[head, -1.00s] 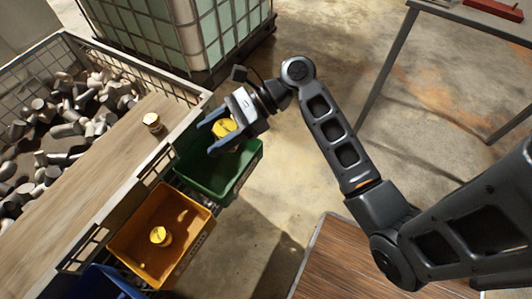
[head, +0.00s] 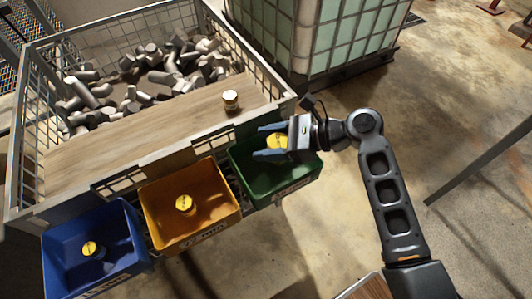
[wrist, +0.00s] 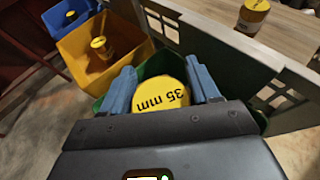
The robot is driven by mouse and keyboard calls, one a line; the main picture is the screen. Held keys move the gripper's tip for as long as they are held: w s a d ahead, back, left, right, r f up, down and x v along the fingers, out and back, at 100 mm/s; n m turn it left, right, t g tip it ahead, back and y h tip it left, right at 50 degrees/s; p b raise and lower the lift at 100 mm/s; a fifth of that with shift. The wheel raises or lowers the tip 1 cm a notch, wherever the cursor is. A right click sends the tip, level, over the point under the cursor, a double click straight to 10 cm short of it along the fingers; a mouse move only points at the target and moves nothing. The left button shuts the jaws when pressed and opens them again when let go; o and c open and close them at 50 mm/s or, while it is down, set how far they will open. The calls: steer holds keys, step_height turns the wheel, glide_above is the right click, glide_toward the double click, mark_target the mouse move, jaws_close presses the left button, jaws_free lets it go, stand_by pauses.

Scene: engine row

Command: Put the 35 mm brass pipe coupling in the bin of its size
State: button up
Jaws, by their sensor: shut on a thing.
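My gripper (head: 272,147) is shut on a brass pipe coupling (head: 277,141) with a yellow top. In the wrist view the coupling (wrist: 161,95) reads "35 mm" and sits between the two blue fingers. It is held over the green bin (head: 300,176), whose label I cannot read fully. The orange bin (head: 220,210) holds one yellow-topped coupling (head: 186,204). The blue bin (head: 125,240) holds another yellow-topped coupling (head: 90,248). The inside of the green bin is partly hidden by my gripper and the held coupling.
Another coupling (head: 231,100) stands upright on the wooden board (head: 130,145) across the mesh crate. The crate's wire wall (head: 289,112) rises behind the bins. Grey metal parts (head: 160,75) fill the crate behind the board. A caged tank (head: 325,40) stands at the back.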

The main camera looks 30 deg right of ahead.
steer(key=shift+w+a+f+b, duration=0.15)
steer(key=shift+f+b, duration=0.1)
steer(key=shift+f, duration=0.85)
steer(key=shift+w+a+f+b, duration=0.15)
steer(key=shift+f+b, duration=0.1)
steer(key=shift+f, duration=0.8)
steer(key=shift+f, duration=0.65)
steer(key=o, duration=1.3)
steer(key=shift+c, duration=0.2)
steer(key=shift+r, duration=0.1)
steer(key=shift+r, duration=0.25)
steer(key=p+v, duration=0.1)
steer(key=v, duration=1.1)
steer(key=shift+r, duration=0.25)
steer(key=shift+s, duration=0.1)
